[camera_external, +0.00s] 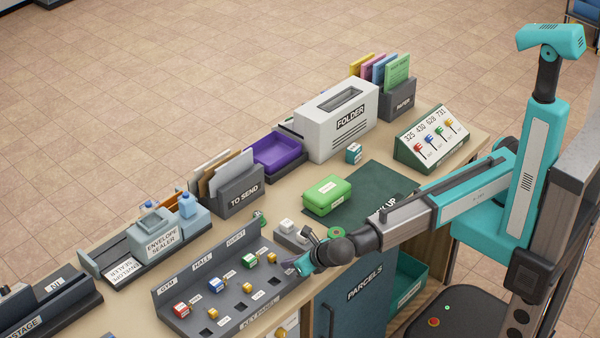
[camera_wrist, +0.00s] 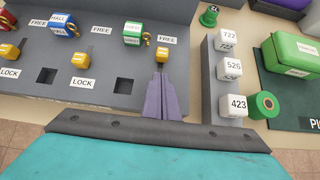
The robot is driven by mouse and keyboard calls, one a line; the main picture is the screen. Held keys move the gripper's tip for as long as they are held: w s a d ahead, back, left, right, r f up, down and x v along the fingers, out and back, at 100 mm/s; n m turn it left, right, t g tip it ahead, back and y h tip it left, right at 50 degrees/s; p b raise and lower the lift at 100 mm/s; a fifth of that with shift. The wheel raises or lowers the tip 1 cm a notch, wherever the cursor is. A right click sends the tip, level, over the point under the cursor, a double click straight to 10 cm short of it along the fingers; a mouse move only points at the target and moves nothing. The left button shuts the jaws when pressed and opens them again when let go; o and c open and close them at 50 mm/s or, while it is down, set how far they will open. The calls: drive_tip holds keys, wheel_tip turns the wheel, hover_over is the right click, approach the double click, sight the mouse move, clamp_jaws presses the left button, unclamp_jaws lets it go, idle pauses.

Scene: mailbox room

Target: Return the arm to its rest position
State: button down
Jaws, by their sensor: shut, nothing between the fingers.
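My gripper (camera_external: 298,266) is shut and empty, low over the right end of the grey key panel (camera_external: 173,301). In the wrist view its closed purple-grey fingers (camera_wrist: 166,97) point at a small yellow block (camera_wrist: 162,55) in the panel; whether they touch it I cannot tell. My arm is stretched out low to the left over the table from its column at the right. The green-topped key block (camera_wrist: 132,34) and blue-topped key block (camera_wrist: 62,25) sit in the panel, with a red one (camera_external: 181,310) farther left.
A stand with white numbered blocks (camera_wrist: 228,70) and a green roll (camera_wrist: 264,105) are close right of the fingers. A green box (camera_external: 327,195) lies on the dark mat (camera_external: 372,188). The folder machine (camera_external: 335,122) and key rack (camera_external: 435,138) stand beyond. The blue parcels cabinet (camera_external: 352,290) is below.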

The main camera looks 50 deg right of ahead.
drive_tip(key=shift+s+r+p, duration=0.25)
drive_tip(key=shift+s+p, duration=0.05)
drive_tip(key=shift+p, duration=0.65)
drive_tip(key=shift+s, duration=0.25)
drive_tip(key=b+v, duration=0.3)
drive_tip(key=v, duration=0.6)
drive_tip(key=p+x, duration=0.3)
drive_tip(key=x, duration=0.6)
drive_tip(key=shift+w+f, duration=0.15)
drive_tip(key=shift+w, duration=0.2)
drive_tip(key=shift+w+f+b, duration=0.1)
drive_tip(key=shift+f+b, duration=0.1)
drive_tip(key=shift+b, duration=0.7)
drive_tip(key=shift+w, duration=0.1)
drive_tip(key=s+b, duration=0.2)
drive_tip(key=s, duration=0.2)
drive_tip(key=shift+s, duration=0.25)
drive_tip(key=b+v, duration=0.1)
drive_tip(key=v, duration=0.7)
